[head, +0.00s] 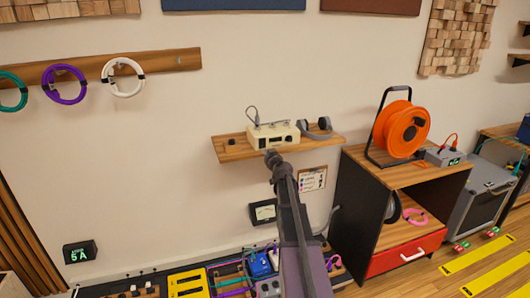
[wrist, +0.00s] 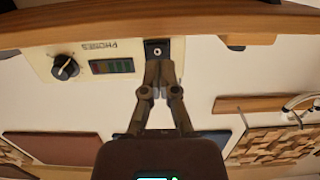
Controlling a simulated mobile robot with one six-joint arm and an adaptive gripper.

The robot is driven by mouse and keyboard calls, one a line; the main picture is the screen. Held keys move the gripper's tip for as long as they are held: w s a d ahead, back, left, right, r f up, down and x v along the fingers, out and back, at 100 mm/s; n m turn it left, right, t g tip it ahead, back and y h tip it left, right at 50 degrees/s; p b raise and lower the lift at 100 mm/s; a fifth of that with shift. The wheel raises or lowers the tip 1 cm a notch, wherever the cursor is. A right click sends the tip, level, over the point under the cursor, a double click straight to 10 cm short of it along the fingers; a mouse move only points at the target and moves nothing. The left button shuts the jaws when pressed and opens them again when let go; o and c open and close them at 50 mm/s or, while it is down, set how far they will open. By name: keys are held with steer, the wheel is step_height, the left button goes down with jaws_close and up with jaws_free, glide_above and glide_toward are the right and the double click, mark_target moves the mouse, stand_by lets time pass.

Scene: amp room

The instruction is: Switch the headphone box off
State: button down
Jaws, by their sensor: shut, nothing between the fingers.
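The headphone box (head: 270,137) is a cream unit on a small wooden wall shelf (head: 236,150) in the head view. In the wrist view its front appears upside down: the box (wrist: 40,62) has a dark knob (wrist: 65,67), a dark display (wrist: 112,66) with faint coloured bars, and a black plate with a pale round part (wrist: 157,51). My gripper (wrist: 157,80) is shut and empty, its tips right in front of that plate. I cannot tell whether they touch. In the head view my gripper (head: 272,157) is at the box's lower front.
Grey headphones (head: 318,128) lie right of the box, and a small dark item (head: 231,142) lies to its left. A cabinet (head: 385,205) with an orange cable reel (head: 402,129) stands to the right. A bench with coloured pedals (head: 262,264) is below.

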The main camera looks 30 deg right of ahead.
steer(key=s+a+f+b, duration=0.1)
steer(key=s+a, duration=0.1)
steer(key=s, duration=0.8)
steer(key=shift+f, duration=0.15)
steer(key=shift+a, duration=0.15)
steer(key=s+a+f+n+g+y+p, duration=0.2)
steer(key=a+g+y, duration=0.15)
steer(key=a, duration=0.95)
steer(key=s+a+f+n+g+y+p, duration=0.2)
steer(key=a+f+g+y+p, duration=0.15)
steer(key=a, duration=0.95)
steer(key=s+a+f+g+h+p, duration=0.1)
steer(key=s+a+g, duration=0.3)
steer(key=s, duration=0.4)
steer(key=s+a+f+m+g+h+p, duration=0.1)
steer(key=s+a+g+h+p, duration=0.1)
steer(key=s+a+g, duration=0.3)
steer(key=shift+s+a, duration=0.75)
steer(key=shift+s, duration=1.15)
